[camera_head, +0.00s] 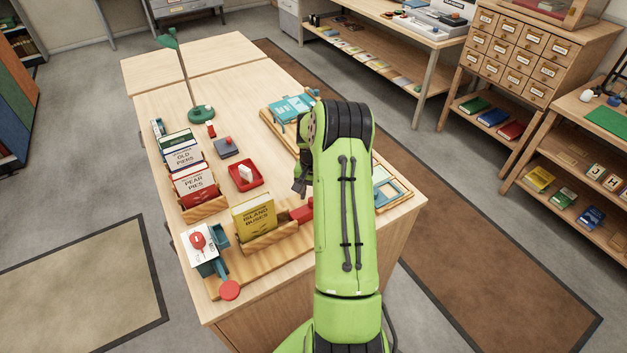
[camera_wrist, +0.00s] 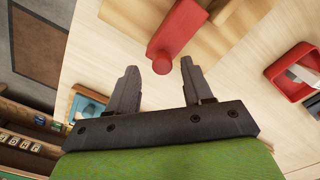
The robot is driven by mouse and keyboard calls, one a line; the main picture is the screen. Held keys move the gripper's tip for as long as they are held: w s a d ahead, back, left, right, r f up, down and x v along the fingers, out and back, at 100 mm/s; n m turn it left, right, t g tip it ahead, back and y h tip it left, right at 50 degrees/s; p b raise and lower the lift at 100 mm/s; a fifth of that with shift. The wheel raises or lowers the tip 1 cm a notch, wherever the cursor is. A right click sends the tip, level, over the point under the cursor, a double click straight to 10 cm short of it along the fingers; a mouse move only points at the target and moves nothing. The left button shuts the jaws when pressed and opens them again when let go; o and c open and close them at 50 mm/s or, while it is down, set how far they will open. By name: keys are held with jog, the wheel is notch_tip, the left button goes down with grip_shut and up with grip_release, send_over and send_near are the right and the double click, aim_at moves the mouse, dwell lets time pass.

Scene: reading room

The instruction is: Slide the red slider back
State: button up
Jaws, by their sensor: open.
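The red slider (camera_head: 302,213) sits on the wooden base (camera_head: 262,255), to the right of the yellow "Island Buses" book (camera_head: 254,217). My arm hides its right part in the head view. In the wrist view it is a long red bar (camera_wrist: 177,28) with a round knob (camera_wrist: 162,64) at its near end. My gripper (camera_wrist: 160,67) is open, and the knob appears between its two fingertips. I cannot tell how far above the knob the fingers are. In the head view my gripper (camera_head: 299,187) hangs just behind the slider, partly hidden by my arm.
A red tray (camera_head: 246,186) lies left of my gripper and also shows in the wrist view (camera_wrist: 273,72). Upright books (camera_head: 194,180) in wooden holders stand at left. A blue frame (camera_head: 390,193) lies right of my arm. A green lamp-like stand (camera_head: 201,113) is farther back.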

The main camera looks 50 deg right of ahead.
notch_tip(320, 180, up, 15)
jog(key=p, duration=0.1)
jog(key=shift+f, duration=0.15)
